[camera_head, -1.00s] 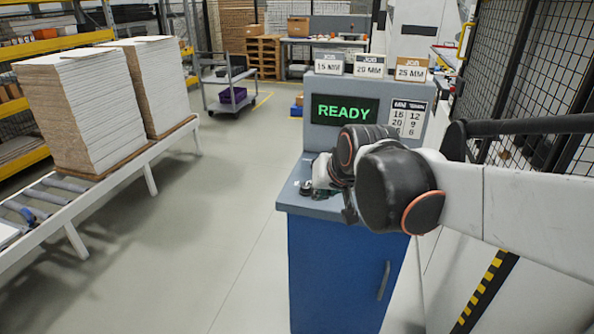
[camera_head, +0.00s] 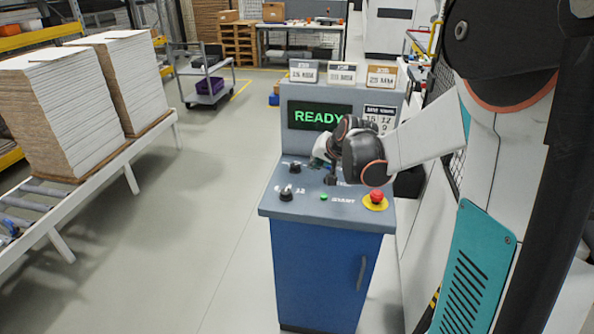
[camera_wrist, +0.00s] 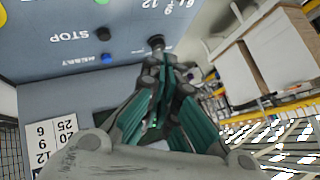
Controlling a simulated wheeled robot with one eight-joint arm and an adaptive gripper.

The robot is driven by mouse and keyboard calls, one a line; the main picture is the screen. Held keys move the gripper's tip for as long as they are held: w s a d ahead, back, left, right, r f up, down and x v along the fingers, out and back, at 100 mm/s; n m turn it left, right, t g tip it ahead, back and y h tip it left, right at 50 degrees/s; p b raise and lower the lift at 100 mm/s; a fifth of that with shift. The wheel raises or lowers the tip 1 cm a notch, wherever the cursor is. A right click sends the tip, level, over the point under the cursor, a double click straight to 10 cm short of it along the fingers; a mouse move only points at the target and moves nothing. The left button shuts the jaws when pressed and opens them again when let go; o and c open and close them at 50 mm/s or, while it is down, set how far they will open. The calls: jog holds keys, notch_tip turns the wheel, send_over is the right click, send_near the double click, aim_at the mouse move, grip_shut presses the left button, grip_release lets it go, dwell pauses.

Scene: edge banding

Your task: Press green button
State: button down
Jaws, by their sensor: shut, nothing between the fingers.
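The small green button (camera_head: 323,197) is on the sloped top of the blue console (camera_head: 318,262), left of a white START label. A green button also shows at the top edge of the wrist view (camera_wrist: 103,2).
A red mushroom button (camera_head: 376,196) on a yellow base sits at the panel's right. Black knobs (camera_head: 286,193) are at its left. A blue button (camera_wrist: 107,57) and STOP label (camera_wrist: 69,36) show in the wrist view. The READY screen (camera_head: 319,116) stands behind.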

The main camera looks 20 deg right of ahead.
jog(key=m+p, duration=0.1)
send_over(327, 195)
jog(key=f, duration=0.2)
jog(key=shift+w+r, duration=0.1)
jog(key=shift+r, duration=0.05)
notch_tip(327, 195, down, 9)
jog(key=b, duration=0.6)
jog(key=shift+r, duration=0.1)
dwell(1.4)
jog(key=shift+f+b, duration=0.45)
